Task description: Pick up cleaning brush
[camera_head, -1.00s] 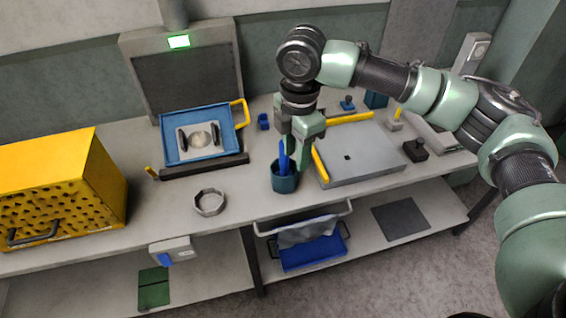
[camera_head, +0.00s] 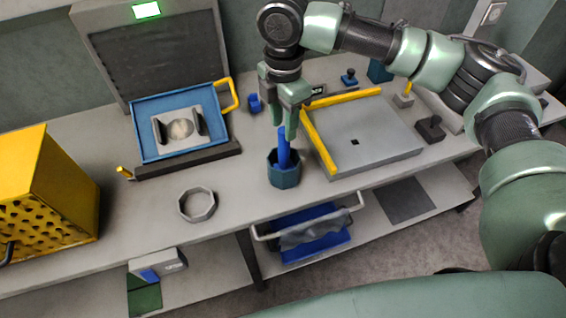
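The cleaning brush appears to be the blue-handled piece (camera_head: 283,150) standing upright in a teal cup (camera_head: 284,176) on the workbench. Its lower part is hidden inside the cup. My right gripper (camera_head: 284,128) comes down from above, its fingers pointing down on either side of the handle's top. The fingers look apart, and I cannot tell whether they touch the handle. My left gripper is not in view.
A grey plate with yellow edges (camera_head: 365,135) lies right of the cup. A metal ring (camera_head: 197,205) and a blue tray (camera_head: 150,110) are to the left. A yellow perforated box (camera_head: 45,195) stands far left. The bench front (camera_head: 235,215) is clear.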

